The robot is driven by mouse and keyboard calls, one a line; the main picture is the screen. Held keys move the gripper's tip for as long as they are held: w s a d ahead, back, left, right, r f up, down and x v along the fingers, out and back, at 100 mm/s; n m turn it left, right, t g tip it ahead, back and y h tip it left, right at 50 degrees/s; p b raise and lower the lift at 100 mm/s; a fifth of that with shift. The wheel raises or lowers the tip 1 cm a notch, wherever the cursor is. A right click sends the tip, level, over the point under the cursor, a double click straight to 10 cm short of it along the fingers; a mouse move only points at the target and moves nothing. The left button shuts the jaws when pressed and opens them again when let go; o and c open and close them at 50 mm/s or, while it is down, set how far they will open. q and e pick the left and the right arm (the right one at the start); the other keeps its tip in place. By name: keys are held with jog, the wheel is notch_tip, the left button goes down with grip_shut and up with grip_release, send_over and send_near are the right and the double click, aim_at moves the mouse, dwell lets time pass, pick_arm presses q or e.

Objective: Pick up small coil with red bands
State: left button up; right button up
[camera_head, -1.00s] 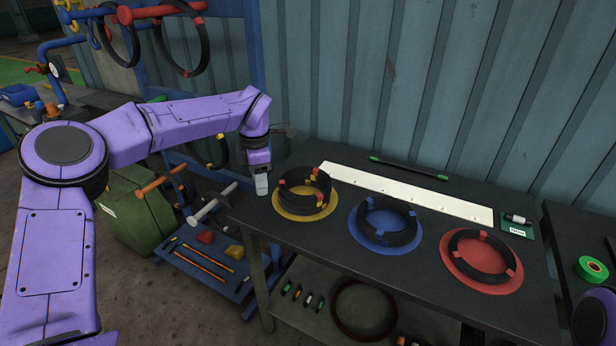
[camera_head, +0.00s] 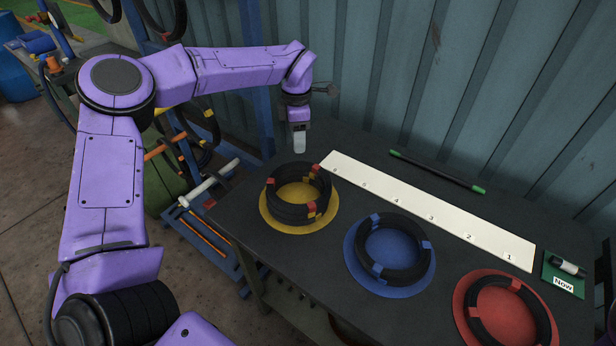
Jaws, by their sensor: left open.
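Black coils with red and yellow bands (camera_head: 299,207) are stacked on a yellow disc (camera_head: 268,221) at the table's left side. Red bands show on the top of this stack. Another black coil with red bands (camera_head: 478,327) lies on a red disc (camera_head: 462,307) at the lower right, cut off by the frame's bottom edge. I cannot tell for certain which red-banded coil is the small one. My left gripper (camera_head: 299,144) is open and empty, pointing down just behind the stack and apart from it. My right gripper is out of view.
A coil with blue bands (camera_head: 365,265) lies on a blue disc (camera_head: 352,247) between the other two. A white numbered strip (camera_head: 432,213) and a green-ended rod (camera_head: 436,172) lie behind. A corrugated wall (camera_head: 450,80) closes off the back. A "Now" card (camera_head: 562,284) sits far right.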

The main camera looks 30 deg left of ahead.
aim_at(296, 163)
pick_arm(q)
jog(key=s+f, duration=0.1)
jog(key=f+p, duration=0.1)
jog(key=shift+s+a+f, duration=0.2)
jog(key=shift+s+f, duration=0.15)
jog(key=shift+s, duration=0.05)
jog(key=f+p, duration=0.1)
jog(key=f, duration=0.1)
jog(key=w+f, duration=0.1)
jog(key=f, duration=0.1)
jog(key=shift+w+f+p, duration=0.1)
jog(key=shift+f+p, duration=0.25)
jog(key=shift+f, duration=0.15)
jog(key=shift+s, duration=0.3)
jog(key=shift+c, duration=0.7)
jog(key=shift+w, duration=0.1)
grip_shut()
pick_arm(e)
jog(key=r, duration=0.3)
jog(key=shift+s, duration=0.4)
